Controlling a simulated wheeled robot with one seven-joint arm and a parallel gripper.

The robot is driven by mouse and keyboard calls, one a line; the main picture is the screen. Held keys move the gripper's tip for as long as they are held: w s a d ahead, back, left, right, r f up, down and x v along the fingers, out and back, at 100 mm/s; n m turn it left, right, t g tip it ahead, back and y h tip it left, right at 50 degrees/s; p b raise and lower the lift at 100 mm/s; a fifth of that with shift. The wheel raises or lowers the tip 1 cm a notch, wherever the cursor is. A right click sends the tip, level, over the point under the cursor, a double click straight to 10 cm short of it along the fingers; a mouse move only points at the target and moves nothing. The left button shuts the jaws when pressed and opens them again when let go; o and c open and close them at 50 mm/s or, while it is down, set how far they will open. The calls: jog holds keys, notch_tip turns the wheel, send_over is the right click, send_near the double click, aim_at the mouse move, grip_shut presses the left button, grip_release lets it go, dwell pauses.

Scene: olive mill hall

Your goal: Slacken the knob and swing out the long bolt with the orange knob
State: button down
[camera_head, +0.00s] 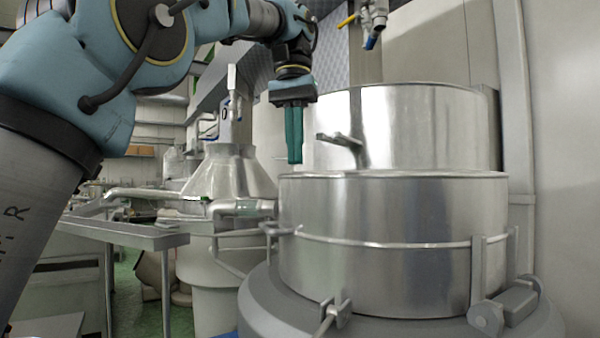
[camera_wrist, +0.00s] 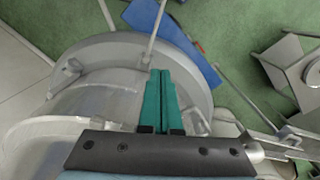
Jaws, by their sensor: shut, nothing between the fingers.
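My gripper (camera_head: 294,162) points down with its green fingers together and nothing between them. It hangs at the upper left of the steel vessel (camera_head: 390,280), apart from it. The fingers also show in the wrist view (camera_wrist: 160,73). A thin rod (camera_head: 325,325), perhaps the long bolt, sits at a forked bracket (camera_head: 337,311) on the vessel's front rim and runs out of the bottom of the head view. In the wrist view a similar rod (camera_wrist: 154,35) runs outward and leaves the top edge. I see no orange knob; the rod's outer end is outside both views.
A round steel lid or drum (camera_head: 420,115) stands behind the vessel, with a handle (camera_head: 340,140) near my gripper. A hinge block (camera_head: 507,305) sits at lower right. A yellow-handled valve (camera_head: 371,25) hangs above. A steel trough (camera_head: 130,230) stands left. A blue mat (camera_wrist: 195,62) lies on the floor.

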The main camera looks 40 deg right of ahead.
jog(key=s+a+f+b, duration=0.1)
jog(key=s+f+b, duration=0.1)
jog(key=f, duration=0.3)
jog(key=s+a+f+m+g+b, duration=0.1)
jog(key=s+f+b, duration=0.1)
jog(key=f, duration=0.4)
jog(key=shift+s+a, duration=0.25)
jog(key=shift+a, duration=0.15)
dwell(0.3)
